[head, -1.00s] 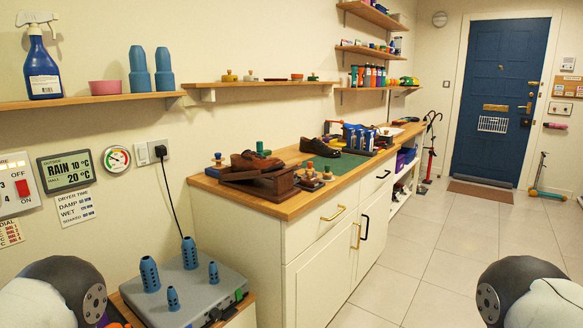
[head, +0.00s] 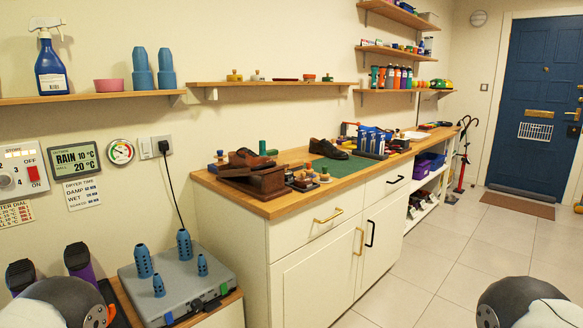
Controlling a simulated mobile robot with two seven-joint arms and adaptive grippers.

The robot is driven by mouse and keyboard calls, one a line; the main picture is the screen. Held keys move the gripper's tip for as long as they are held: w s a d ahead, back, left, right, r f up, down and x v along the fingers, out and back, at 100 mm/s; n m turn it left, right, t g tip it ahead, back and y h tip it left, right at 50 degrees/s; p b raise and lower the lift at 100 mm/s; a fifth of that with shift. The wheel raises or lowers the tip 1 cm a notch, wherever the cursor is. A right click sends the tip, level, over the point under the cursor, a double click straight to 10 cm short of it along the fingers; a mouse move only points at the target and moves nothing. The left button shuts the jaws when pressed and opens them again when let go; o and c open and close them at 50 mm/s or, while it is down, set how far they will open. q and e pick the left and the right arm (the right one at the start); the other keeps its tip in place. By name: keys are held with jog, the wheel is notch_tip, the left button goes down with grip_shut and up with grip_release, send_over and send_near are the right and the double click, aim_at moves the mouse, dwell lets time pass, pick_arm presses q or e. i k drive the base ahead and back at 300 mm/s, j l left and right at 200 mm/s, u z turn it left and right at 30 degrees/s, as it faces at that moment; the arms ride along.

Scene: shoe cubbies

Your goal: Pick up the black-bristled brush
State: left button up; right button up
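Several small knob-handled brushes or daubers (head: 306,183) stand on the wooden counter (head: 290,205), just right of a dark wooden box. Another knob-topped item (head: 221,157) stands at the counter's left back, and more small knobbed pieces (head: 234,75) sit on the wall shelf. They are too small here for me to tell which one has black bristles. Neither of my grippers is in view. Only rounded upper parts of my arms show at the lower left and lower right corners.
A brown shoe (head: 246,159) rests on the dark wooden box (head: 268,182). A dark shoe (head: 328,149) stands by a green mat (head: 345,166), with blue bottles (head: 371,142) behind. A grey boot dryer (head: 179,283) stands at lower left. The tiled floor (head: 450,265) on the right is clear.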

aim_at(296, 165)
jog(key=i+l+u, duration=0.7)
jog(key=l, duration=0.25)
jog(key=i+l+u, duration=0.1)
jog(key=l+u, duration=0.15)
jog(key=i+l+u, duration=0.1)
jog(key=l+u, duration=0.15)
jog(key=l, duration=0.25)
jog(key=i+l+u, duration=0.1)
jog(key=l+u, duration=0.15)
jog(key=l, duration=0.2)
